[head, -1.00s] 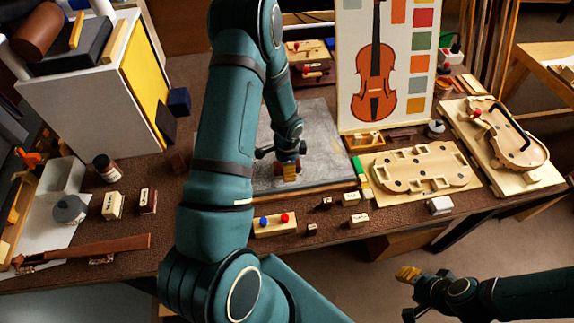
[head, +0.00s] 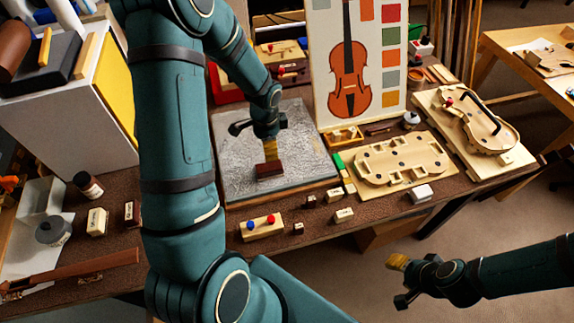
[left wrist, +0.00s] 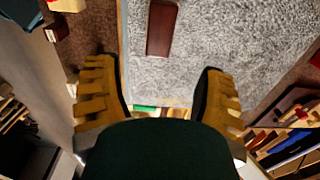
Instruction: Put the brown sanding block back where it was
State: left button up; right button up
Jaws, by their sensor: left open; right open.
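The brown sanding block (head: 269,170) lies flat on the grey textured plate (head: 300,160) on the bench. My left gripper (head: 271,152) is just above the block, pointing down, and open. In the left wrist view the block (left wrist: 162,28) is on the grey surface at top centre, beyond and apart from the spread yellow fingers of the left gripper (left wrist: 156,80). My right gripper (head: 397,262) is out over the floor in front of the bench, open and empty.
A box with red and blue knobs (head: 262,227) and small blocks (head: 344,215) lie along the bench's front. A violin mould (head: 403,165) and violin body (head: 485,130) are at right. A violin picture board (head: 355,60) stands behind. The plate is otherwise clear.

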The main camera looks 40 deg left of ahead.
pick_arm(q)
jog(key=s+d+f+n+h, duration=0.1)
jog(key=s+d+f+n, duration=0.1)
jog(key=d, duration=0.7)
jog(key=s+d+f+n+t+h, duration=0.1)
jog(key=s+d+f+n, duration=0.2)
jog(key=d, duration=0.5)
jog(key=s+d+f+n+t+h, duration=0.1)
jog(key=d+f+n, duration=0.3)
jog(key=d, duration=0.5)
jog(key=shift+s+d+f+n+h, duration=0.2)
jog(key=shift+s+d+n+h, duration=0.25)
jog(key=shift+s, duration=0.4)
jog(key=shift+a, duration=0.1)
jog(key=f+b, duration=0.3)
jog(key=f, duration=0.1)
jog(key=shift+s+b, duration=0.25)
jog(key=shift+b, duration=0.05)
jog(key=shift+r, duration=0.1)
